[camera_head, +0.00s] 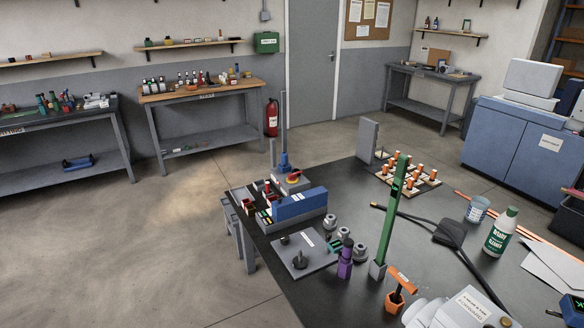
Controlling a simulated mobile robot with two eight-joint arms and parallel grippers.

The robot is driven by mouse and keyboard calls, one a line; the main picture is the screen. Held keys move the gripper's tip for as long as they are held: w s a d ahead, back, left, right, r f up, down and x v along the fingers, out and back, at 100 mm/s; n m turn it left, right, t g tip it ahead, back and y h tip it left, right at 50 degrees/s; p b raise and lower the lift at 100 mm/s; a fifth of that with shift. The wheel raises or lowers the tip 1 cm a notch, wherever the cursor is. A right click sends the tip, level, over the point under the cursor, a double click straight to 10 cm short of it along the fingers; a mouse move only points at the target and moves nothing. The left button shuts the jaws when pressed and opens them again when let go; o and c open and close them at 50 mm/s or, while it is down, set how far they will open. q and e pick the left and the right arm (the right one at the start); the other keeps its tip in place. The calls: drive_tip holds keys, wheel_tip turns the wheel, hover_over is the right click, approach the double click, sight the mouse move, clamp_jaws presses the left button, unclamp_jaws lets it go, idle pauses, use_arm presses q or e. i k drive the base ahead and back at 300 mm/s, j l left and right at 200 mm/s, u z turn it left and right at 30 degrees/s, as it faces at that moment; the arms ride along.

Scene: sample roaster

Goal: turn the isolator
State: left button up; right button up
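The isolator (292,179) looks like a small red and yellow rotary knob on a grey box near the far left corner of the dark table. It is small in the picture, and I cannot tell which way its handle points. A blue post stands just behind it, and a long blue block (299,205) lies in front of it. Neither of my grippers shows in the head view.
The dark table (345,178) holds a grey plate with black knobs (304,252), a purple bottle (345,262), a tall green post (392,205), a rack of orange-topped pieces (408,178) and a white-green bottle (501,232). The floor left of the table is clear.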

sight(293, 176)
drive_tip(key=i+j+z, duration=0.25)
drive_tip(key=i+j, duration=0.95)
drive_tip(key=i, duration=0.25)
drive_tip(key=i+j+z, duration=0.25)
drive_tip(key=i+j, duration=1.05)
drive_tip(key=j, duration=0.2)
